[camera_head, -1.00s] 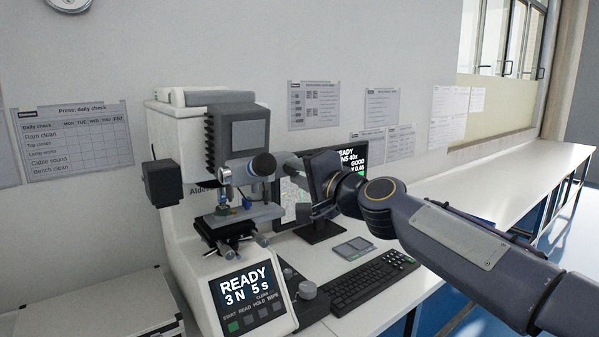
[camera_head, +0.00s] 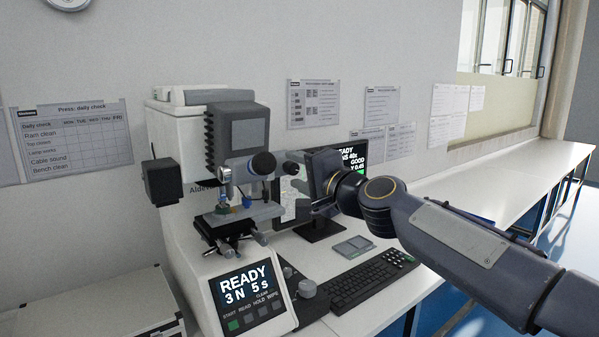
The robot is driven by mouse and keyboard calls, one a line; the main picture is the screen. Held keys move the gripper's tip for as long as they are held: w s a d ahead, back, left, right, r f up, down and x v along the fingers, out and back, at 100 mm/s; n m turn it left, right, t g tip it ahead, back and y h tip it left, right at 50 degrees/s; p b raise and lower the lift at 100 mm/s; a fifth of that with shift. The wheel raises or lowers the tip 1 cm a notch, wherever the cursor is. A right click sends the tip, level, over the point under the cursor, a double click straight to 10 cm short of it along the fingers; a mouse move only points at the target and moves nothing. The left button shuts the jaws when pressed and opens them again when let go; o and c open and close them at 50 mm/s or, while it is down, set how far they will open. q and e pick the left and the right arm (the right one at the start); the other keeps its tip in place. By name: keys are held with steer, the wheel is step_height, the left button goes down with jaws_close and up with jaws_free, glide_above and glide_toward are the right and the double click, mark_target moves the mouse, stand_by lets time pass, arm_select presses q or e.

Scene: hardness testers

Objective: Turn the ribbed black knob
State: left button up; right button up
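A round black knob (camera_head: 263,163) sticks out at the front of the hardness tester (camera_head: 178,125), above its stage; its ribs are too small to make out. My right gripper (camera_head: 300,182) is just right of the knob, in front of the monitor. Its fingers point left toward the tester and look spread apart, with nothing clearly held between them. The fingertips are partly lost against the background, and I cannot tell whether they touch the tester. My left gripper is out of view.
The tester's lit panel (camera_head: 247,290) reads READY, with a grey dial (camera_head: 307,288) beside it. A keyboard (camera_head: 372,281) and a small grey device (camera_head: 354,246) lie on the bench under my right arm. The bench's right end (camera_head: 540,165) is clear.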

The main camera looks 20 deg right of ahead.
steer(key=shift+s, duration=0.1)
steer(key=b+v, duration=0.1)
steer(key=v, duration=0.6)
steer(key=shift+s+d, duration=0.15)
steer(key=shift+s, duration=0.1)
steer(key=s+f+n+g+h+p, duration=0.1)
steer(key=s+f+n+g, duration=0.4)
steer(key=s+f, duration=0.8)
steer(key=s+f+n+g+h, duration=0.1)
steer(key=s+f+n+g, duration=0.4)
steer(key=s+f, duration=0.9)
step_height(320, 180, down, 5)
steer(key=shift+f+g+p, duration=0.1)
steer(key=shift+g+p, duration=0.25)
steer(key=shift+g, duration=0.35)
